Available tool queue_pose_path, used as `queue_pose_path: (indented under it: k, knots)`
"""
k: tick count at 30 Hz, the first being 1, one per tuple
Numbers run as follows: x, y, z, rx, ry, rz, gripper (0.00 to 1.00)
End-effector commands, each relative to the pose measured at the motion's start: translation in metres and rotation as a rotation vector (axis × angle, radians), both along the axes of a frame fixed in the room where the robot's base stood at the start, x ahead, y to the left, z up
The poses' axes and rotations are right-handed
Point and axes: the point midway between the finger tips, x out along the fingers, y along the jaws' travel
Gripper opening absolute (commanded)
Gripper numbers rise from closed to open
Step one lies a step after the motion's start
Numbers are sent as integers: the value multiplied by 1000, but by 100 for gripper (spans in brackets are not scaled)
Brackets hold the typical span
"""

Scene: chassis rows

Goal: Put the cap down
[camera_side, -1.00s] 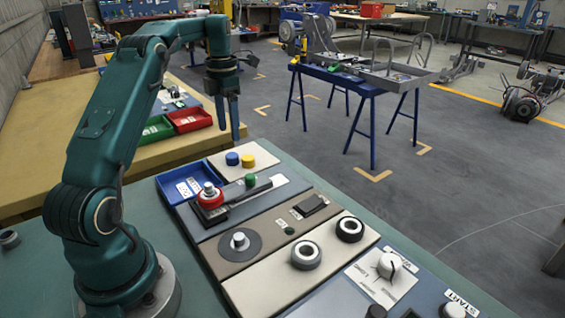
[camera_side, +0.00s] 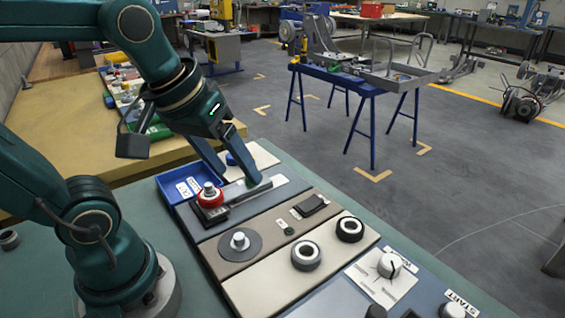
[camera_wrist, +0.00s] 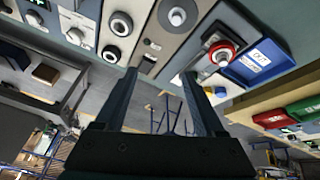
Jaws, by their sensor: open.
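My gripper (camera_side: 240,178) is open, its two fingers pointing down over the far end of the panel in the side view. No cap shows between its fingers in the wrist view (camera_wrist: 157,75). A blue cap (camera_side: 231,159) stands on the pale far plate, close to the fingers. The green and yellow caps seen earlier are hidden or nearly hidden by the right finger. A red ring-shaped cap (camera_side: 210,197) sits around a metal post beside the grey bar (camera_side: 238,198); it also shows in the wrist view (camera_wrist: 222,53).
A blue labelled tray (camera_side: 170,190) lies left of the red cap. A dark disc with a post (camera_side: 240,241), a grey ring (camera_side: 306,256) and a black ring (camera_side: 350,229) stand nearer on the panel. A dial (camera_side: 389,265) is at the front right.

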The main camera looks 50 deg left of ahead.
Motion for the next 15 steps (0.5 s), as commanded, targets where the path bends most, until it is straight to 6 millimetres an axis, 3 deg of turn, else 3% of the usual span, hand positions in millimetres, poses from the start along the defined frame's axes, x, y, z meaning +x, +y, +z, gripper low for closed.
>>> queue_pose_path:
  k: [3, 6, 15]
  knots:
    - [-20, -12, -12, 83, -36, -226, 71]
    - [-28, -16, -19, 126, -50, -334, 71]
    - [-31, -18, -23, 147, -55, -385, 71]
